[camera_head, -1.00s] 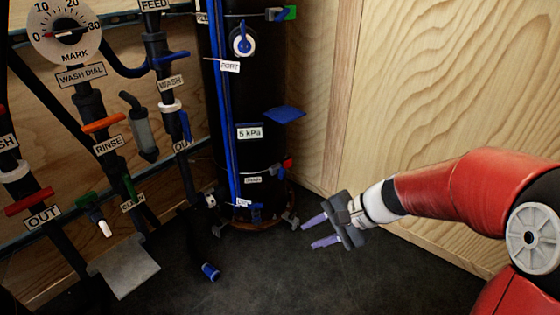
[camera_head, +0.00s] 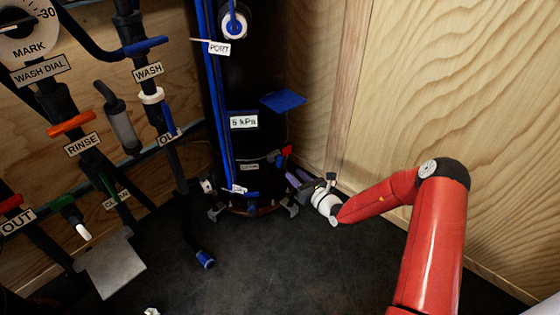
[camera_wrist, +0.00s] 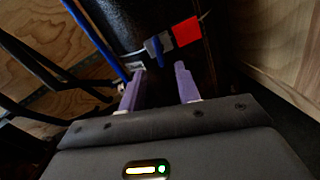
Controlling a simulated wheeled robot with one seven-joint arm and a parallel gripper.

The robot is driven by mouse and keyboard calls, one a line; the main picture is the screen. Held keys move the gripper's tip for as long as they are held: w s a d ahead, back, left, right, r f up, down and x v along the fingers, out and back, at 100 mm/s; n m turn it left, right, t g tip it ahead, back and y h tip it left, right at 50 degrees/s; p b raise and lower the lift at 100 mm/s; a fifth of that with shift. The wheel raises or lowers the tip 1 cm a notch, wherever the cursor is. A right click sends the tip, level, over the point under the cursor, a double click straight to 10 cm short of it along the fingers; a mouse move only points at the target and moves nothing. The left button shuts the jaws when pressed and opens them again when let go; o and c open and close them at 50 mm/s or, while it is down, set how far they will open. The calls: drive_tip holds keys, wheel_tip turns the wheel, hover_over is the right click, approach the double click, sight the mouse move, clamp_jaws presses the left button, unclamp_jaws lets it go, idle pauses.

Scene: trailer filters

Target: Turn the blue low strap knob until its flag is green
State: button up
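The low strap knob (camera_head: 281,161) is blue and sits low on the right side of the black tank. Its flag (camera_head: 287,150) is red. In the wrist view the blue knob (camera_wrist: 154,47) is beyond the fingertips, with the red flag (camera_wrist: 186,32) just right of it. My gripper (camera_head: 297,177) is just below and right of the knob in the head view. In the wrist view my gripper (camera_wrist: 161,70) has its two purple fingers apart with nothing between them. The knob appears ahead of the gap, and I see no contact.
The black tank (camera_head: 262,75) stands in the corner by the plywood wall (camera_head: 430,90). A blue plate (camera_head: 283,101) juts from it above the knob. Small feet (camera_head: 291,208) surround its base. Pipes and valves fill the left. The dark floor (camera_head: 260,265) is mostly clear.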

sight(280, 161)
drive_tip(key=b+x, duration=0.1)
drive_tip(key=x, duration=0.6)
drive_tip(key=shift+a, duration=0.2)
drive_tip(key=shift+w, duration=0.15)
clamp_jaws()
